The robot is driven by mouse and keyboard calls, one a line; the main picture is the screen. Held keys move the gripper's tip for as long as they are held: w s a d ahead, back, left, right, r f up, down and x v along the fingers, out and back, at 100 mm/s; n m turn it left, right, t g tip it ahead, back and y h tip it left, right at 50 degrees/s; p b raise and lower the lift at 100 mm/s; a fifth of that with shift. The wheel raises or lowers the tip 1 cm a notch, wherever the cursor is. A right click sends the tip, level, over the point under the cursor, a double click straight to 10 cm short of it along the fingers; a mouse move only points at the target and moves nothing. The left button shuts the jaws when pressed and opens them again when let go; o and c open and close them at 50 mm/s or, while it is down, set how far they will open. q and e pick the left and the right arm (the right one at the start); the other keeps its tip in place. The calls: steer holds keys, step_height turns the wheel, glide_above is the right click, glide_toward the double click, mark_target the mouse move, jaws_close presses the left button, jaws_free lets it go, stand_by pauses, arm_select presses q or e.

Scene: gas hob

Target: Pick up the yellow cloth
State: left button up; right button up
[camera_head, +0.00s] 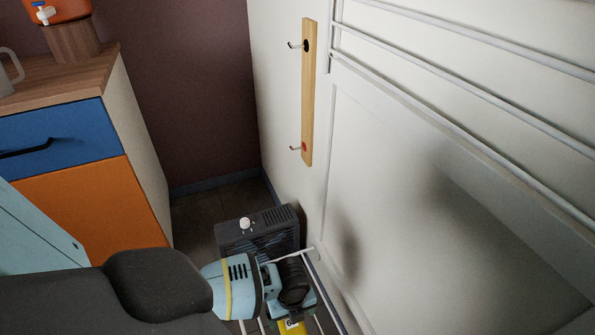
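I cannot make out a yellow cloth for certain. A small yellow patch with a dark mark (291,327) shows at the bottom edge, below my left wrist, and I cannot tell whether it is cloth or part of my arm. My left arm comes in from the lower left, dark grey then light blue with a yellow band, and ends in a dark, round wrist joint. No fingers of my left gripper show. My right gripper is not in view.
A dark grey heater-like box (258,232) with a white knob stands on the floor behind my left wrist. Thin white rods (328,290) run beside the wrist. A wooden hook strip (308,95) hangs on the white wall. A blue-and-orange cabinet (90,200) stands left.

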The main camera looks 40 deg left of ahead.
arm_select(q)
steer(key=shift+f, duration=0.2)
steer(key=f, duration=0.1)
steer(key=f+b, duration=0.1)
steer(key=f, duration=0.1)
steer(key=f+b, duration=0.1)
steer(key=f, duration=0.1)
steer(key=shift+a, duration=0.3)
steer(key=shift+r, duration=0.1)
steer(key=shift+c, duration=0.5)
steer(key=c, duration=1)
steer(key=shift+r, duration=0.3)
step_height(320, 180, up, 4)
steer(key=shift+f+p, duration=0.15)
steer(key=shift+p, duration=0.7)
steer(key=s+d+p, duration=0.1)
steer(key=s+d, duration=0.2)
steer(key=d, duration=0.1)
steer(key=s+d+p, duration=0.1)
steer(key=s+d, duration=0.2)
steer(key=d, duration=0.1)
steer(key=s+d+p, duration=0.1)
steer(key=s+d, duration=0.2)
steer(key=d, duration=0.1)
steer(key=shift+s+d+r, duration=0.35)
steer(key=shift+s+d, duration=0.05)
